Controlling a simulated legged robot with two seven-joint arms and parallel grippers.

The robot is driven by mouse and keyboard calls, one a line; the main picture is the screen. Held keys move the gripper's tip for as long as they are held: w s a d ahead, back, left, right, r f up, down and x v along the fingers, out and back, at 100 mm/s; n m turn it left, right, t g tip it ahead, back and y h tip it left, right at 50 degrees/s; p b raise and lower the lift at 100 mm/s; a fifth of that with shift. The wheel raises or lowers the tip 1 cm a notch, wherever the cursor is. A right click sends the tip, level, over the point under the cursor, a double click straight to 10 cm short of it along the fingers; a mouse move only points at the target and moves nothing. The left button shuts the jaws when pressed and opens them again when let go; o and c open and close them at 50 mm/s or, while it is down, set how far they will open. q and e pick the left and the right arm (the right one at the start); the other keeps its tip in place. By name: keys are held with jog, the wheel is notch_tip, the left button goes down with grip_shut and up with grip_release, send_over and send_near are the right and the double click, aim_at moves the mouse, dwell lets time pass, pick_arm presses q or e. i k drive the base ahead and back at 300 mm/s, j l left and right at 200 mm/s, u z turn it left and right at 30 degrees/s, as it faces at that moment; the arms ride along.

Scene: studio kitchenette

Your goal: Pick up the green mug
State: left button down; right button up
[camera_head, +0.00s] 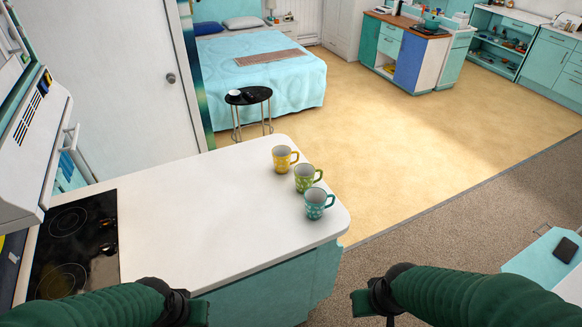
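The green mug (304,181) stands upright near the right end of the white countertop (200,215), its handle to the right. It is the middle one of three mugs. A yellow mug (282,160) stands just behind it and a teal mug (315,206) just in front. My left gripper (195,311) is at the bottom, in front of the counter's near edge, left of the mugs. My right gripper (366,305) is at the bottom, right of the counter and apart from the mugs. Neither touches a mug. Their finger gaps are not clear.
A black cooktop (75,245) is at the counter's left end. The counter between it and the mugs is clear. A small black table (247,96) and a bed (258,75) stand behind. A teal surface (540,262) with a dark object (565,250) is at right.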

aim_at(304, 173)
jog(key=i+l+u, duration=0.2)
jog(key=l+u, duration=0.2)
jog(key=l, duration=0.2)
jog(key=i+l+u, duration=0.15)
jog(key=l+u, duration=0.25)
jog(key=l, duration=0.2)
jog(key=l+u, duration=0.4)
jog(key=l, duration=0.25)
jog(key=l+u, duration=0.45)
jog(key=l, duration=0.2)
jog(key=k, duration=0.05)
